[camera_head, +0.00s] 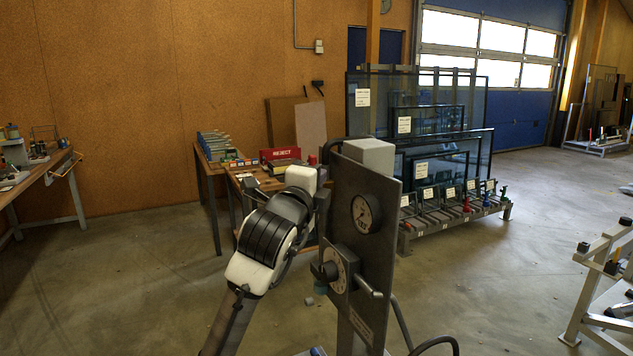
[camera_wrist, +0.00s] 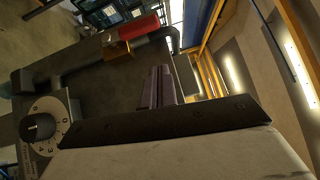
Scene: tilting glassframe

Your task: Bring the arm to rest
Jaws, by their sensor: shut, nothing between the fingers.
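My arm rises from the bottom of the head view, with a ribbed black and white joint, and ends beside an upright grey panel (camera_head: 370,262). The panel carries a round gauge (camera_head: 365,213) and a dial with a knob (camera_head: 338,272). My gripper's fingers are not clearly seen in the head view. In the wrist view my gripper (camera_wrist: 156,88) shows as two dark fingers close together, shut and empty. A dial with a black knob (camera_wrist: 42,127) is at the left there, and a red cylinder (camera_wrist: 139,27) on a dark pipe lies beyond the fingers.
A rack of framed glass panes (camera_head: 440,150) stands behind the panel to the right. A workbench with a red reject box (camera_head: 280,155) is behind my arm. Another bench (camera_head: 45,165) is at the left and a pale frame (camera_head: 600,285) at the right. The left floor is clear.

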